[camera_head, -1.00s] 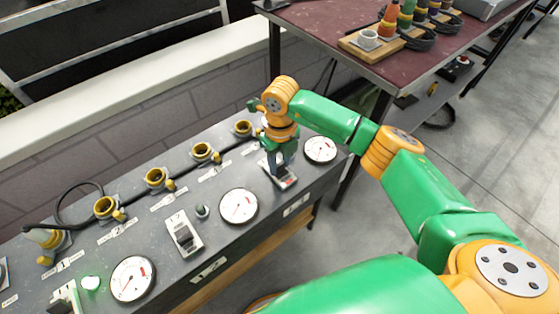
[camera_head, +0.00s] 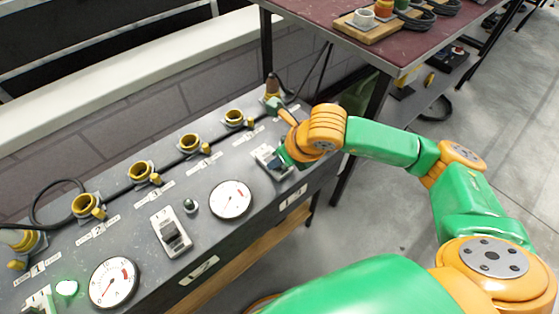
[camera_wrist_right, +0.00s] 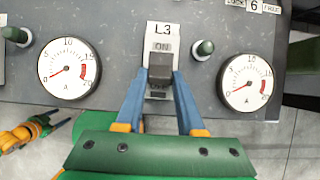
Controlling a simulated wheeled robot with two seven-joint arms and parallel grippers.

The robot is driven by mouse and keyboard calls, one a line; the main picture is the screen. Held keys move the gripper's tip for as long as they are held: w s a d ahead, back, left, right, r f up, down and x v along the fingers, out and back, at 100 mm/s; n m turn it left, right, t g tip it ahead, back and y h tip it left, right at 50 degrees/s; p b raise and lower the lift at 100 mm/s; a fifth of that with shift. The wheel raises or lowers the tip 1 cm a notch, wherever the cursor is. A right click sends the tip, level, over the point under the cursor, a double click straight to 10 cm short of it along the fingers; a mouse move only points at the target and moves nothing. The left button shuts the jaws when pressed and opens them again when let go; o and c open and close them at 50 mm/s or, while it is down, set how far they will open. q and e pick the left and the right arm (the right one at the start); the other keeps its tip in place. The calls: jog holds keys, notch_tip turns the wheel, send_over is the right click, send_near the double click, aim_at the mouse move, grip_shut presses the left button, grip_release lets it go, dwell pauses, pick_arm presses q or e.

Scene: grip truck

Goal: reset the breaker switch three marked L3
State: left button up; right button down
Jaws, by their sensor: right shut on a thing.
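The breaker switch marked L3 (camera_wrist_right: 159,38) is a light plate with a dark lever (camera_wrist_right: 160,66) in the middle of the right wrist view. "ON" is printed above the lever; the lettering below it is partly hidden. My right gripper (camera_wrist_right: 160,76) has its blue fingers shut on the lever, one on each side. In the head view the L3 switch plate (camera_head: 264,156) shows on the grey panel (camera_head: 240,262), partly covered by my right gripper (camera_head: 282,160).
A second switch (camera_head: 170,233) and a lit green lamp (camera_head: 66,288) are farther left. Round gauges (camera_wrist_right: 68,68) (camera_wrist_right: 245,82) and dark green lamps (camera_wrist_right: 203,48) (camera_wrist_right: 17,35) flank L3. Yellow sockets (camera_head: 234,117) and a black cable line the back. A red-topped table (camera_head: 330,62) stands behind right.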

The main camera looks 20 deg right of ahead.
jog(key=shift+r, duration=0.1)
dwell(0.3)
jog(key=c, duration=0.5)
grip_release()
jog(key=v, duration=0.7)
jog(key=shift+p, duration=0.35)
